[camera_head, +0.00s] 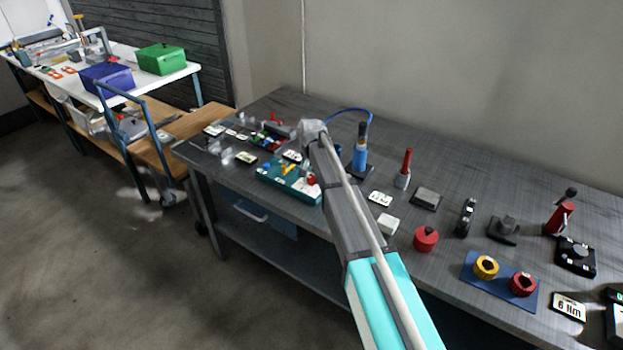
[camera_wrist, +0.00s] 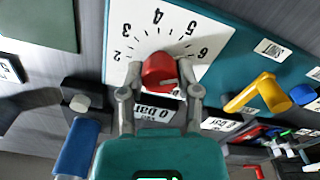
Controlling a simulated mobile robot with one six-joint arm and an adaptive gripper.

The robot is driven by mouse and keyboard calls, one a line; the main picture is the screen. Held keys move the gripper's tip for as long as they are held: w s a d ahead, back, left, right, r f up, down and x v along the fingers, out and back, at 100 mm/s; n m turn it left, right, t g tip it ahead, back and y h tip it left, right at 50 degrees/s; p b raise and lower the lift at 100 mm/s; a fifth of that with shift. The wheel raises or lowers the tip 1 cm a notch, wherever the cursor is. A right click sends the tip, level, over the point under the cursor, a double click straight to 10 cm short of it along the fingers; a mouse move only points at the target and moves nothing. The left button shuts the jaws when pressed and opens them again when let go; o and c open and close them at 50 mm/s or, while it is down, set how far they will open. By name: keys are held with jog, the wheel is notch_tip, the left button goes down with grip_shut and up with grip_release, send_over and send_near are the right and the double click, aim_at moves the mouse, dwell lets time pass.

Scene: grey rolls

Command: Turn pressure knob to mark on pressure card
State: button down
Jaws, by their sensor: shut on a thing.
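The red pressure knob (camera_wrist: 161,73) sits on a white dial plate (camera_wrist: 128,28) with printed numbers, of which 2 to 6 show in the wrist view. My gripper (camera_wrist: 160,88) is shut on the knob, with one finger at each side of it. A pale line shows on the knob's near right part. A card (camera_wrist: 152,112) ending in "0 Bar" lies behind the fingers, and its first characters are partly hidden. In the head view the teal panel (camera_head: 270,181) shows with a red knob (camera_head: 311,181) on it, left of my arm.
A yellow lever (camera_wrist: 262,92) and a blue knob (camera_wrist: 303,94) are right of the dial. A blue-handled part (camera_wrist: 76,148) is at lower left.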

jog(key=shift+n, duration=1.8)
jog(key=shift+c, duration=1.5)
grip_release()
jog(key=shift+m, duration=0.4)
